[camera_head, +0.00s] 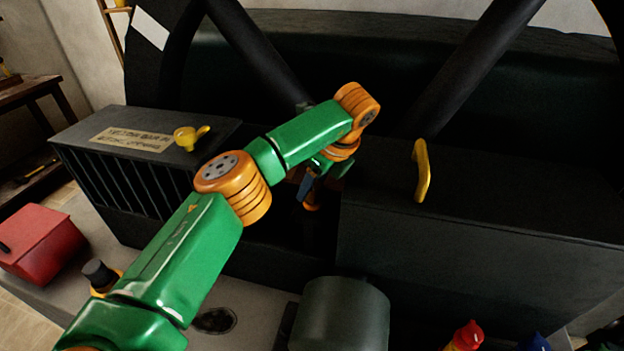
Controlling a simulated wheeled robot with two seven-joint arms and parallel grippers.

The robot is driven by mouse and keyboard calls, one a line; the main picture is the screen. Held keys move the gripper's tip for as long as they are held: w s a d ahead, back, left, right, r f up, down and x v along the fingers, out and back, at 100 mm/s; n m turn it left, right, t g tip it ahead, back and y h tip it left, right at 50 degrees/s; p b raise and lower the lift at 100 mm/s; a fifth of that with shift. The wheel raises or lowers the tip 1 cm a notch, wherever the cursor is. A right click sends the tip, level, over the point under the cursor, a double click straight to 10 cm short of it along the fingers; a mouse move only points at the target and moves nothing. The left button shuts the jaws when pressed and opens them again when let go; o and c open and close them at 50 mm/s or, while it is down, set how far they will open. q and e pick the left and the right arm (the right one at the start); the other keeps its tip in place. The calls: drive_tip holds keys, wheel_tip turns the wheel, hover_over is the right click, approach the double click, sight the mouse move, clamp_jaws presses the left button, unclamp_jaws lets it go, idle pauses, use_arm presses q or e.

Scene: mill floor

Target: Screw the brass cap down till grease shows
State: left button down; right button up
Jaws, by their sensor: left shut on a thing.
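My left arm reaches in from the lower left, across the dark machine, and bends down at an orange joint. My left gripper (308,190) points down into the gap between the two dark housings. It is shut on a small orange-brass piece (311,207), which looks like the brass cap. Most of that piece is hidden by the fingers and shadow, and no grease can be made out there. My right gripper is not in view.
A slatted dark housing (120,185) with a label plate (133,140) and yellow knob (188,137) stands left. The right housing (470,215) has a yellow handle (422,172). Wheel spokes rise behind. A red box (38,245) and a dark cylinder (340,318) are nearer.

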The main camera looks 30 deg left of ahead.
use_arm(q)
drive_tip(key=shift+r+n+p, duration=0.1)
drive_tip(key=shift+n+p, duration=0.3)
drive_tip(key=shift+n, duration=0.2)
drive_tip(key=shift+n+g, duration=0.3)
drive_tip(key=shift+c, duration=1.5)
unclamp_jaws()
drive_tip(key=shift+d, duration=0.1)
